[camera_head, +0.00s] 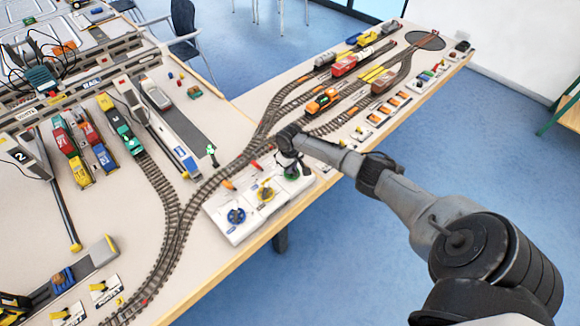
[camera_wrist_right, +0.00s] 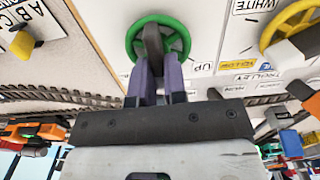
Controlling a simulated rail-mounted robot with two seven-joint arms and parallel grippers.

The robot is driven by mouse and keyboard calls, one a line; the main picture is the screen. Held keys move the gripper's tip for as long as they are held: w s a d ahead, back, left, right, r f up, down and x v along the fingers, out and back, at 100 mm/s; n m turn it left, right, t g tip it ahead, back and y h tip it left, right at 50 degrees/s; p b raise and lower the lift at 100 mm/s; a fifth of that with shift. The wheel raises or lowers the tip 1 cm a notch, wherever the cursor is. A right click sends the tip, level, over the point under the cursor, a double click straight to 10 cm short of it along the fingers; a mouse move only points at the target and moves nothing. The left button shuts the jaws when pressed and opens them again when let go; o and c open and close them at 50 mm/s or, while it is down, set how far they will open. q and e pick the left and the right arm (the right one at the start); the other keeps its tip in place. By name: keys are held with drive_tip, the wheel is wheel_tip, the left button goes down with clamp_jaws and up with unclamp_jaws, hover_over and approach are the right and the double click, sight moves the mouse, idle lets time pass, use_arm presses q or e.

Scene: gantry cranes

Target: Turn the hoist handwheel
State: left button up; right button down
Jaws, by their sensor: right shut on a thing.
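The green handwheel (camera_head: 292,174) sits at the right end of a white control panel (camera_head: 238,233) on the table's front edge. In the right wrist view the green handwheel (camera_wrist_right: 133,40) shows from close up, with an "UP" label beside it. My right gripper (camera_wrist_right: 160,72) is shut on the dark grip across the wheel's middle; in the head view the gripper (camera_head: 292,158) partly hides the wheel. A yellow handwheel (camera_head: 266,194), labelled "TROLLEY" in the wrist view, and a blue handwheel (camera_head: 236,216) stand in a row to its left. My left gripper is not in view.
Railway tracks (camera_head: 182,215) curve just behind the panel. An orange locomotive (camera_head: 322,101) and other wagons stand on the tracks at the right. Toy trucks (camera_head: 72,155) and crane parts fill the left. Blue floor (camera_head: 340,265) lies free before the table.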

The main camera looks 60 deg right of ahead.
drive_tip(key=shift+n, duration=0.4)
drive_tip(key=n+p, duration=0.1)
drive_tip(key=n, duration=0.2)
drive_tip(key=shift+a+r+p, duration=0.1)
drive_tip(key=shift+a+p, duration=0.05)
drive_tip(key=shift+p, duration=0.15)
drive_tip(key=n, duration=0.3)
drive_tip(key=shift+a+n+p, duration=0.2)
drive_tip(key=shift+n+p, duration=0.1)
drive_tip(key=shift+n, duration=1.2)
